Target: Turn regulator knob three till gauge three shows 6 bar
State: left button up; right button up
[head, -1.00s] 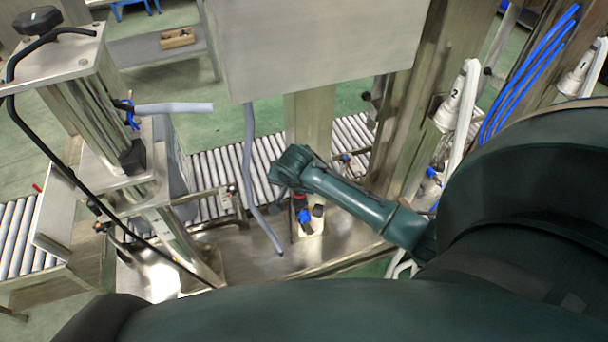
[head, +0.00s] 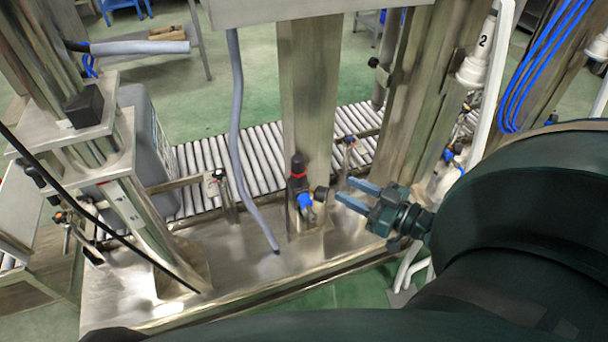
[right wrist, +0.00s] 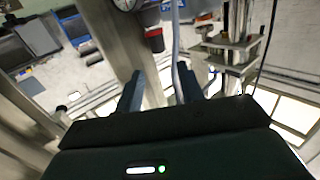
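A regulator with a black knob and red ring (head: 298,166) stands on the steel post, with a blue fitting (head: 305,200) below. A small dark round gauge (head: 321,194) sits beside the fitting, its dial not readable. No number shows on this regulator. My right gripper (head: 355,194) is open and empty, just right of the gauge and apart from it, fingers pointing left. My left gripper is out of view.
A grey hose (head: 237,130) hangs left of the regulator to the steel base plate (head: 250,262). A roller conveyor (head: 200,160) runs behind. A white cylinder marked 2 (head: 480,55) and blue hoses (head: 540,65) stand at right. A steel stand with a black cable is at left.

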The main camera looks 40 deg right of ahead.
aim_at(298, 163)
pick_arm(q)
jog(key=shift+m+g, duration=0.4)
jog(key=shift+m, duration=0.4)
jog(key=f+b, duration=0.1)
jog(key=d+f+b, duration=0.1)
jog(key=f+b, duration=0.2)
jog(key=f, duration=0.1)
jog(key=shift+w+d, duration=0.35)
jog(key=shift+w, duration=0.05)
pick_arm(e)
jog(key=shift+t, duration=0.3)
jog(key=x, duration=1.2)
jog(key=shift+w+d+r, duration=0.1)
jog(key=shift+w+d, duration=0.05)
jog(key=shift+w, duration=0.3)
